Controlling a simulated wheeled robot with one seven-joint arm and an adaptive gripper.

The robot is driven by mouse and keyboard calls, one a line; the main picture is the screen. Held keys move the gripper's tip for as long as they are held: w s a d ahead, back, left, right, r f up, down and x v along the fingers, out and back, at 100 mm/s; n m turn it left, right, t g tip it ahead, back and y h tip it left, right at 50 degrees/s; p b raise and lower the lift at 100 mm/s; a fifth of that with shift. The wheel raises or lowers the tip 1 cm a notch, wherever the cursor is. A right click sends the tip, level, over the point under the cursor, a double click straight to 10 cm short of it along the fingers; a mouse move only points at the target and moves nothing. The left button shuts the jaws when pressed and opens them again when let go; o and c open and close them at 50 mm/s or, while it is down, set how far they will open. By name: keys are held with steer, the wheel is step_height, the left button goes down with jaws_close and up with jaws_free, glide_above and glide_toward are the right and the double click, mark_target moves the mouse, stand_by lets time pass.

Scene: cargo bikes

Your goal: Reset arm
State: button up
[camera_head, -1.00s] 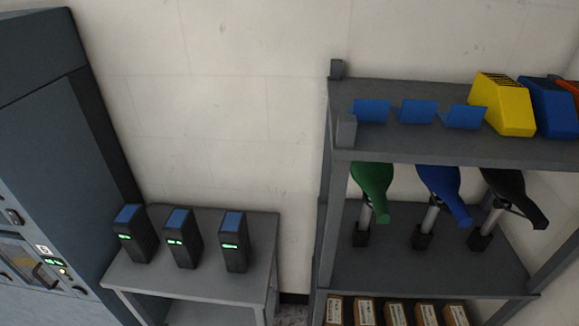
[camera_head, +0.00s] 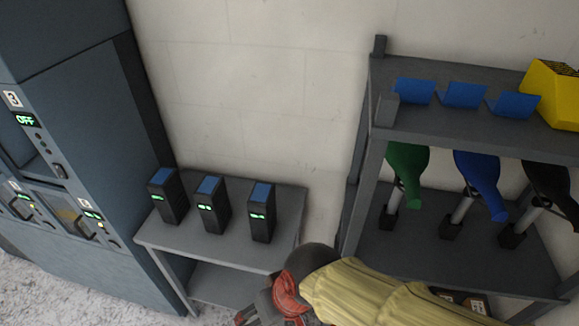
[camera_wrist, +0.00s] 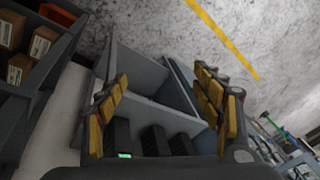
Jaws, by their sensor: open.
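My gripper shows in the wrist view (camera_wrist: 160,105) with its two yellow-padded fingers spread wide and nothing between them. Beyond the fingers are a grey table and dark battery-like units (camera_wrist: 153,140), partly hidden by my gripper. In the head view my arm, with a yellow sleeve and a red and black joint, comes in at the bottom, in front of the shelf's lower part. My gripper's fingertips are not clear there. Several black units with blue tops and green displays (camera_head: 211,205) stand upright on a grey table (camera_head: 290,200).
A blue-grey cabinet (camera_head: 75,130) with an "OFF" display stands at the left. A grey shelf (camera_head: 445,140) at the right holds blue holders (camera_head: 462,95), a yellow box (camera_head: 552,95), and green, blue and black bike saddles (camera_head: 478,180). Boxes are low on the shelf.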

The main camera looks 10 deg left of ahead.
steer(key=w+d+r+m+t+h, duration=0.1)
steer(key=d+r+m, duration=0.1)
steer(key=d, duration=0.7)
steer(key=w+d+r+m+t+h, duration=0.1)
steer(key=w+d+r+m+t, duration=0.1)
steer(key=d+r, duration=0.3)
steer(key=w+d+r+m+t+h, duration=0.1)
steer(key=d+r, duration=0.3)
steer(key=d, duration=0.9)
steer(key=shift+w+d+r+m+t+h, duration=0.2)
steer(key=shift+w+d+m+t+h, duration=0.15)
steer(key=shift+w+m, duration=0.4)
steer(key=shift+s+a, duration=0.1)
steer(key=shift+s, duration=0.1)
steer(key=shift+c, duration=0.9)
